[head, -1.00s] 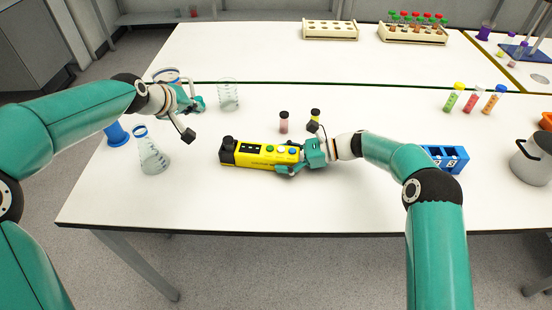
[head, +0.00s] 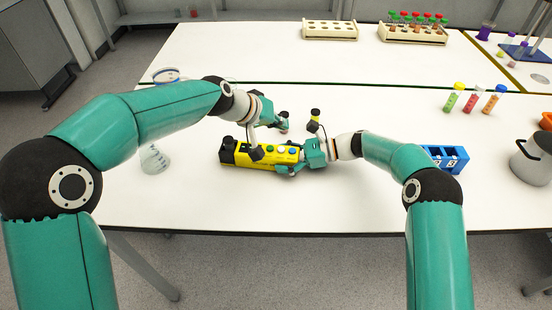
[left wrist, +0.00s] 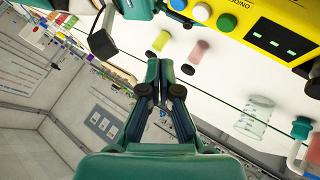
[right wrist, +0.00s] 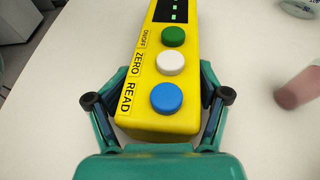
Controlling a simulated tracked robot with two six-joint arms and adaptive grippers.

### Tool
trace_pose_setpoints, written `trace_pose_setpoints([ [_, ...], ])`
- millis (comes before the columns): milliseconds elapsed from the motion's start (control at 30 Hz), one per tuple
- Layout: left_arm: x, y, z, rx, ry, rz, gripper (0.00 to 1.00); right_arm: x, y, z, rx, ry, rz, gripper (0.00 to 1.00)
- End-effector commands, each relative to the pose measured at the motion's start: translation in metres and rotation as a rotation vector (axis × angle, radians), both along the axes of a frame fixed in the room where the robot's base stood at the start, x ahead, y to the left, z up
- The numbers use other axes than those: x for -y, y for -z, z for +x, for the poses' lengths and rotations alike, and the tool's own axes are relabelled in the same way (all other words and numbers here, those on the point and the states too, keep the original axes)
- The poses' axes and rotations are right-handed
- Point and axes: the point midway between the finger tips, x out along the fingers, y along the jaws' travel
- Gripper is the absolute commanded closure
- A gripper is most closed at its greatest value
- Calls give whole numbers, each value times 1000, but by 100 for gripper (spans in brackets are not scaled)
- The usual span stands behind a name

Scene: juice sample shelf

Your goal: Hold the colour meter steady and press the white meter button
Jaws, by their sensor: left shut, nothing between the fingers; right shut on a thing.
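The yellow colour meter (head: 240,157) lies on the white table in the head view, its buttons facing up. My right gripper (head: 290,167) is shut around its button end. In the right wrist view the white button (right wrist: 170,61), marked ZERO, sits between the green button (right wrist: 173,37) and the blue button (right wrist: 166,98). My left gripper (head: 284,124) is shut and empty, beyond the meter and apart from it. In the left wrist view its closed fingertips (left wrist: 160,66) point towards the table, with the white button (left wrist: 203,12) near the top edge.
A pink vial (left wrist: 199,51) and a yellow-green vial (left wrist: 160,40) stand close beyond the meter, near my left fingers. A flask (head: 154,159) stands at the left. A blue rack (head: 458,160) is right of my right arm. The table's front is clear.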

Motion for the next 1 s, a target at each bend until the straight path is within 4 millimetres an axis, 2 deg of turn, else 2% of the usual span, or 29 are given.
trace_pose_setpoints([
  [200,-1,31,-1,-3,-2,2,100,0,2,0,-2,0,-2,45],
  [400,0,50,0,-2,-1,-1,100,0,2,0,-2,0,-2,45],
  [600,0,56,0,-1,-1,0,100,0,2,-1,-2,0,-2,45],
  [1000,0,56,0,0,-1,-1,100,0,2,-1,-2,0,-2,45],
])
